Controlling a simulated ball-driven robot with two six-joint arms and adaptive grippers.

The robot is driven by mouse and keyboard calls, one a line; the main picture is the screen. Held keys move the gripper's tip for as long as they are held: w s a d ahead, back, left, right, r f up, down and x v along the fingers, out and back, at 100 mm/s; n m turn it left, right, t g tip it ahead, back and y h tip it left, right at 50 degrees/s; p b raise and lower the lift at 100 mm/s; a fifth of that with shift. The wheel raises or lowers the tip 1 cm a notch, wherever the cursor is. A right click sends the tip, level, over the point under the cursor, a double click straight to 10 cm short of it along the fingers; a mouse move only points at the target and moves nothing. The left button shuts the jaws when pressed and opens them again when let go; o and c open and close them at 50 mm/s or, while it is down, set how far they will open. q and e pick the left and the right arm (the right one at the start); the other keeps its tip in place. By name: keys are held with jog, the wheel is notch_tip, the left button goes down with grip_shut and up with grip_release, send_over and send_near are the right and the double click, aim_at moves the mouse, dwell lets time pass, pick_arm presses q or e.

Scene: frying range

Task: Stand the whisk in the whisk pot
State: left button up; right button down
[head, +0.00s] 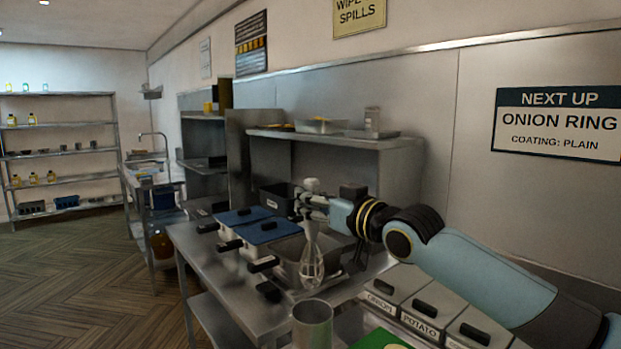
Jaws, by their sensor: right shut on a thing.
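The whisk (312,258) hangs upright with its wire loops down, in the middle of the head view. My right gripper (311,203) is shut on its handle near the top. The whisk is in front of a steel pan, and its lower end appears above the table edge area. The whisk pot (312,326), a plain grey metal cylinder, stands at the bottom of the view, below the whisk in the picture. Its inside is barely visible, and the whisk is apart from it. My left gripper is not in view.
Blue-lidded containers (241,219) and an open steel pan (290,262) with black handles stand on the steel table (215,262). Labelled bins (420,307) lie to the right, near a green board (375,341). A steel shelf (340,140) stands behind.

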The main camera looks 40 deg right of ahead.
aim_at(320, 273)
jog(key=shift+s+f+b, duration=0.1)
jog(key=shift+f+b, duration=0.7)
jog(key=shift+b, duration=0.15)
notch_tip(320, 273, down, 13)
jog(key=b, duration=1)
jog(key=shift+r+b, duration=0.2)
jog(key=shift+b, duration=0.1)
jog(key=c, duration=1.1)
grip_release()
jog(key=shift+s+d, duration=0.2)
jog(key=shift+s, duration=1.7)
jog(key=shift+s+d, duration=0.2)
jog(key=shift+s, duration=1.65)
